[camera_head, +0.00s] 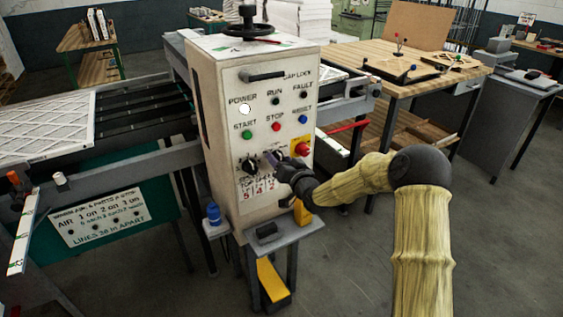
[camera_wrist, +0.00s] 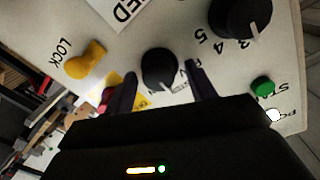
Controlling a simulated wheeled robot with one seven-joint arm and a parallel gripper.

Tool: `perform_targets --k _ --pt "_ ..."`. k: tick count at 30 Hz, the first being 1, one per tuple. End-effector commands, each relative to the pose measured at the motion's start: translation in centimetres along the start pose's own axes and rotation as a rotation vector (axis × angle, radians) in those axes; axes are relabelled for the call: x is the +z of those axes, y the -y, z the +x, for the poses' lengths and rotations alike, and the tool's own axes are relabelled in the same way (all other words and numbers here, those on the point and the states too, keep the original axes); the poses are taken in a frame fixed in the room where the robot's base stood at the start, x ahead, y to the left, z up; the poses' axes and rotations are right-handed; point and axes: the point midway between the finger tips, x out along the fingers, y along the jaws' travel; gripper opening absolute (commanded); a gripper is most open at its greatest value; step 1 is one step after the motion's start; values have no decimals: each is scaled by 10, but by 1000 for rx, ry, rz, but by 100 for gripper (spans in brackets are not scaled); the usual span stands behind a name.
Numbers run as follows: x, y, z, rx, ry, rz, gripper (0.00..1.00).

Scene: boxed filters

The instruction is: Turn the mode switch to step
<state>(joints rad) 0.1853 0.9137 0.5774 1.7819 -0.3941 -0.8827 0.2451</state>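The control panel (camera_head: 228,130) stands upright on the cabinet in front of me. In the wrist view, a black knob (camera_wrist: 159,67) with a white pointer mark sits between my fingertips; it appears to be the mode switch, but I cannot read its position labels. Its pointer faces toward my gripper's body. My gripper (camera_wrist: 160,77) is open, with one finger on each side of the knob and visible gaps, no clear contact. In the head view, my gripper (camera_head: 274,161) is at the lower panel and hides this knob.
A numbered black dial (camera_wrist: 238,16) is beside the knob, and a yellow LOCK knob (camera_wrist: 85,60) is on the other side. The green START button (camera_wrist: 263,86) is near. A red button on a yellow plate (camera_head: 301,148) is close to my gripper. A workbench (camera_head: 420,60) stands right.

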Motion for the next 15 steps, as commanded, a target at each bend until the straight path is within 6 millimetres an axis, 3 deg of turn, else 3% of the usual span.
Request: perform_targets --k 8,15 --pt "2 -1 -6 1 4 0 55" --pt "2 -2 -37 2 5 -1 55"
